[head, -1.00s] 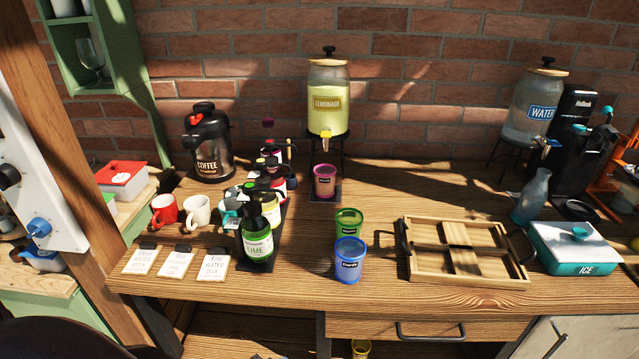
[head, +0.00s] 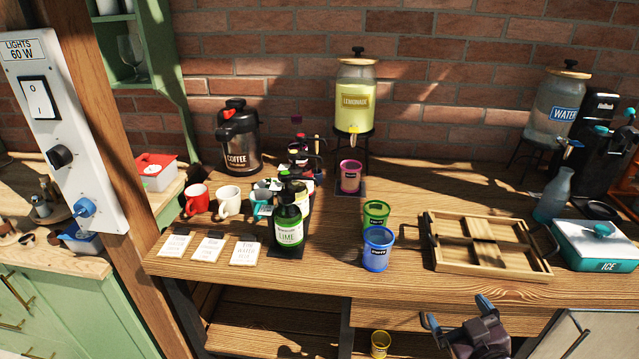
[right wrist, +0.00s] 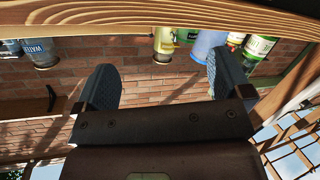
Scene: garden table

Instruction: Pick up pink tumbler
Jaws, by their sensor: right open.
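The pink tumbler (head: 350,177) stands upright on a dark mat below the tap of the lemonade dispenser (head: 354,95), towards the back of the wooden table. I cannot make it out surely in the right wrist view. My right gripper (head: 457,312) is open and empty at the bottom of the head view, in front of the table's front edge, well short of the tumbler and to its right. In the right wrist view its two fingers (right wrist: 158,78) are spread with nothing between them. My left gripper is not in view.
A green tumbler (head: 376,215) and a blue tumbler (head: 377,250) stand in front of the pink one. Syrup bottles, including a lime bottle (head: 289,222), stand to the left. A wooden tray (head: 490,270) lies to the right. A strip of table between tumblers and tray is bare.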

